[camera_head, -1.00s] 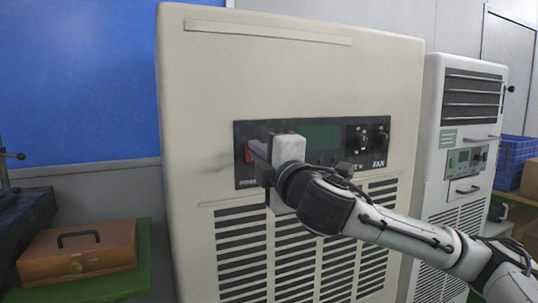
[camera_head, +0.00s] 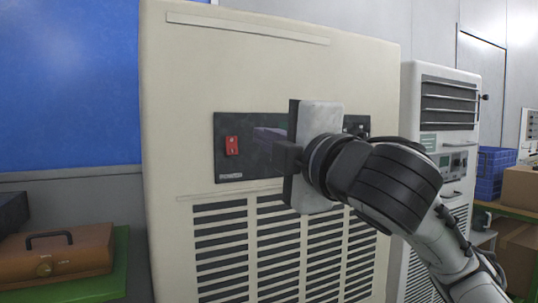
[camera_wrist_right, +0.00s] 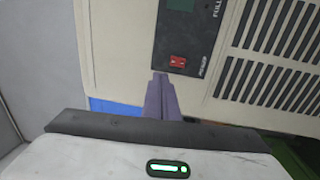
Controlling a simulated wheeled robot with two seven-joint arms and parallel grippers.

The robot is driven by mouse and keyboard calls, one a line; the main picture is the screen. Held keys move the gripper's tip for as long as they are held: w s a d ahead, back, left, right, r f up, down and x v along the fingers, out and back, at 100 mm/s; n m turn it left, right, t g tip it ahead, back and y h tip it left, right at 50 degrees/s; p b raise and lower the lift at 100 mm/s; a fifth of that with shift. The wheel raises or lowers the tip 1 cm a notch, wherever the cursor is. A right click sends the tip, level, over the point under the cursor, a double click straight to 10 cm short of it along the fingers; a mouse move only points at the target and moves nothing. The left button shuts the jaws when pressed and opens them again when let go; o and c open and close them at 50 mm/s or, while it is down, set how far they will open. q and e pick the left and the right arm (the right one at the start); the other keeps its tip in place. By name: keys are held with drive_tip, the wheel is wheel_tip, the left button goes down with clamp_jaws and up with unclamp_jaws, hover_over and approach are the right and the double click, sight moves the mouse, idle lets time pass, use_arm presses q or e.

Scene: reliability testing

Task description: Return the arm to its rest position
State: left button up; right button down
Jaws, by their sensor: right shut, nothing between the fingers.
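My right gripper (camera_head: 270,142) is in front of the control panel (camera_head: 227,168) of a large cream cabinet unit (camera_head: 270,80). It is shut and empty, and its palm covers the middle of the panel. A red switch (camera_head: 232,146) shows on the panel's left side, left of the fingertips. In the right wrist view the shut purple-grey fingers (camera_wrist_right: 160,98) point toward the panel, with the red switch (camera_wrist_right: 177,62) just beyond the tips and apart from them. My left gripper is in neither view.
A second, white unit (camera_head: 440,110) stands to the right. Blue crate (camera_head: 490,172) and cardboard boxes (camera_head: 522,188) are on a shelf at far right. A brown toolbox (camera_head: 60,255) sits on a green surface (camera_head: 118,270) at lower left. Vents fill the cabinet's lower front.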

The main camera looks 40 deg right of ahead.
drive_tip(key=shift+s, duration=0.35)
idle(0.3)
drive_tip(key=w+a+f+g+y, duration=0.1)
drive_tip(key=w+a+f+y, duration=0.25)
drive_tip(key=w+f, duration=0.4)
drive_tip(key=w+a+f+g+y, duration=0.2)
drive_tip(key=w+a+f, duration=0.2)
drive_tip(key=f, duration=0.6)
drive_tip(key=a+f+m+g+y, duration=0.1)
drive_tip(key=a+f+m, duration=0.15)
drive_tip(key=f, duration=0.55)
drive_tip(key=a+f+m+g+y, duration=0.1)
drive_tip(key=a+f, duration=0.2)
drive_tip(key=f, duration=0.6)
drive_tip(key=s+a+f+m+g+p, duration=0.1)
drive_tip(key=s+f+m, duration=0.15)
drive_tip(key=f, duration=0.65)
drive_tip(key=s+a+f+m+g, duration=0.15)
drive_tip(key=s+f, duration=0.25)
drive_tip(key=f, duration=0.4)
drive_tip(key=s+a+f+m+g, duration=0.1)
drive_tip(key=s+f+m, duration=0.1)
drive_tip(key=s+f, duration=0.6)
drive_tip(key=s+a+f+m+g, duration=0.1)
drive_tip(key=s+a+f+m, duration=0.1)
drive_tip(key=s+f, duration=0.7)
drive_tip(key=shift+s+a+f+m+p, duration=0.3)
drive_tip(key=shift+s+m, duration=0.15)
drive_tip(key=shift+s, duration=0.25)
drive_tip(key=shift+g+y, duration=0.25)
